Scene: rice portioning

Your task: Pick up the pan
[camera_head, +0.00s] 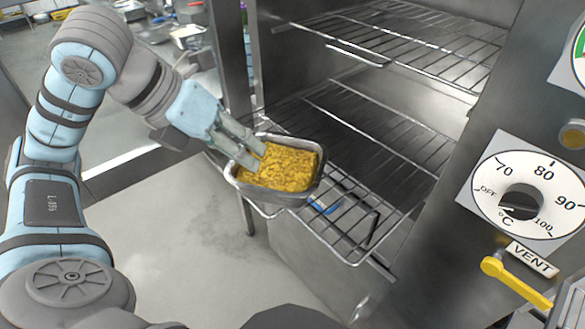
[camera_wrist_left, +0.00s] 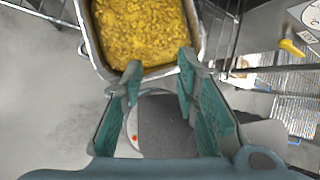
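The pan is a rectangular metal tray (camera_head: 290,198) filled with yellow, grainy food (camera_head: 285,165). It sits at the front left end of the lower wire rack, which sticks out of the cabinet. My left gripper (camera_head: 260,160) reaches in from the left, over the pan's left rim. Its two fingers are apart, with the tips at the rim. In the left wrist view the fingertips (camera_wrist_left: 160,68) are spread at the near edge of the pan (camera_wrist_left: 98,58), with no clear grip on it. My right gripper does not show.
The lower wire rack (camera_head: 345,215) extends from an open steel cabinet, with an upper rack (camera_head: 400,45) above. A temperature dial (camera_head: 540,175) and a yellow vent lever (camera_head: 515,282) are on the right. Clear grey floor (camera_head: 170,220) lies left of the rack.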

